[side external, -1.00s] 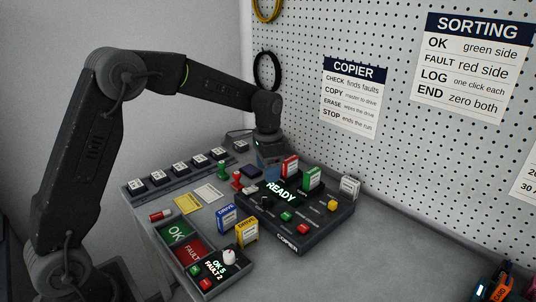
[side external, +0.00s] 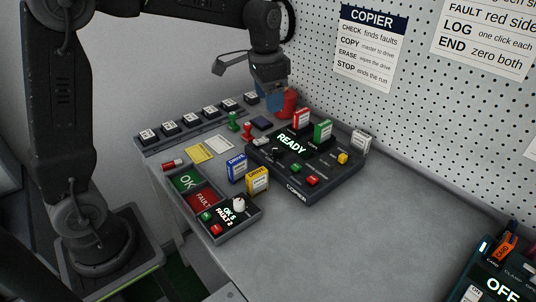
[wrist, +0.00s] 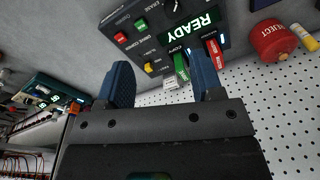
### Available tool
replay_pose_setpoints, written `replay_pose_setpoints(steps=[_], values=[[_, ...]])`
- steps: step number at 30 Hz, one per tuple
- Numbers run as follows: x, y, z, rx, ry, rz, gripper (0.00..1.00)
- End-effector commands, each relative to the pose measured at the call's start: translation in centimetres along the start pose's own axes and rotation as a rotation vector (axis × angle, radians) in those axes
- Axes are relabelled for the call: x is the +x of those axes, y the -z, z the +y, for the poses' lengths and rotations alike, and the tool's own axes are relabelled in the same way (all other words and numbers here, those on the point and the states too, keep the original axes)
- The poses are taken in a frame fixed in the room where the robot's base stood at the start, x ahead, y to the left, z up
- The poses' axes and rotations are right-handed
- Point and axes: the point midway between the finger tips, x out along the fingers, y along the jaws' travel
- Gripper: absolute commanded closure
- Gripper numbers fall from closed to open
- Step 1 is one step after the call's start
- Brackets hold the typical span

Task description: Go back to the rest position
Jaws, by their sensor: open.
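My gripper (side external: 269,98) hangs in the air at the back of the bench, beyond the copier (side external: 320,188), in the side view. In the wrist view my gripper (wrist: 163,80) shows two blue fingers spread apart with nothing held between them. The copier's screen reads READY. A red drive (side external: 302,119) and a green drive (side external: 323,131) stand upright in the copier. They also show in the wrist view, the red drive (wrist: 214,52) and the green drive (wrist: 181,66) near the right finger. My arm is raised, its elbow out of the side view.
A red reject bin (wrist: 271,40) stands near the pegboard (side external: 470,130). A white drive (side external: 361,143) is by the copier. Blue (side external: 236,167) and yellow (side external: 257,180) drives stand near the OK/FAULT tray (side external: 214,235).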

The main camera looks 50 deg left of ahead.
Motion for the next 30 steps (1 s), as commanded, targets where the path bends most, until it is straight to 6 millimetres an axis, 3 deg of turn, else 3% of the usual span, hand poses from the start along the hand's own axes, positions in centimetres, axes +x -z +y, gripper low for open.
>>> replay_pose_setpoints(steps=[3,9,18,24,30], values=[[-2.9,-3.5,2.5,-0.057,0.027,0.072,0.40],[-5.2,-9.6,6.1,-0.156,0.054,0.188,0.40],[-4.5,-17.6,10.3,-0.286,0.062,0.347,0.40],[-3.6,-19.7,11.3,-0.325,0.058,0.394,0.40],[-3.4,-19.9,11.4,-0.331,0.056,0.397,0.40]])
